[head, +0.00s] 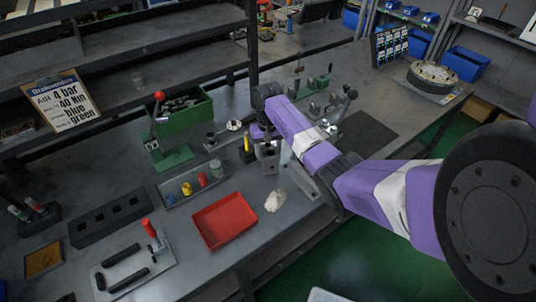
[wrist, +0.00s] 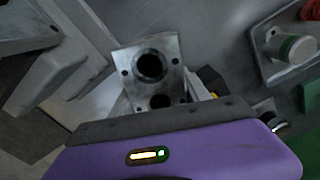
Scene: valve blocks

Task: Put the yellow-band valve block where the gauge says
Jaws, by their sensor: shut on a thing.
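My gripper (head: 265,138) is over the middle of the bench, shut on a grey metal valve block (head: 268,158). In the wrist view the block (wrist: 152,66) shows a face with a large round bore, a second bore and small corner holes. No yellow band can be made out on its visible faces. A small yellow and black piece (head: 247,148) is just left of the block; I cannot tell if it touches it. A small round dial (head: 234,125), perhaps the gauge, stands behind to the left; its reading is too small to tell.
A red tray (head: 224,221), a crumpled cloth (head: 276,200) and a tray of coloured plugs (head: 167,200) lie in front and left. A dark rack with square pockets (head: 110,217) is farther left. A green press (head: 173,157) and green bin (head: 190,122) stand behind. A dark mat (head: 368,135) is clear.

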